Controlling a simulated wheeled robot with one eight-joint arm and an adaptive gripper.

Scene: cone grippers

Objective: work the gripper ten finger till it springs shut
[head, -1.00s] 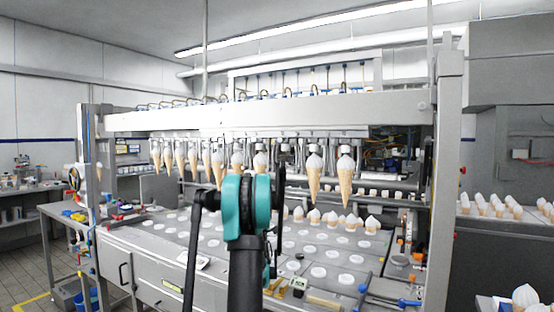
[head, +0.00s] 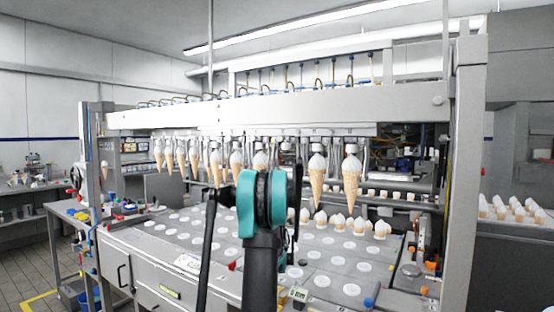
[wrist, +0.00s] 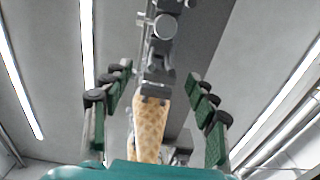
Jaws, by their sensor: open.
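A row of cone grippers (head: 318,146) hangs under the machine's crossbeam, most holding an ice cream cone point down, such as the cone at the right end (head: 351,182). In the wrist view, one grey metal cone gripper (wrist: 157,55) hangs above a waffle cone (wrist: 150,125). My gripper (wrist: 160,78) is open, its green-padded fingers on both sides of that mechanism and apart from it. I cannot tell which numbered finger this is.
The grey crossbeam (head: 290,108) spans the machine above the row. Below, a worktop (head: 215,262) has rows of round white holes, with several upright filled cones (head: 335,220) at the back. A side table (head: 68,213) with small parts stands at left.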

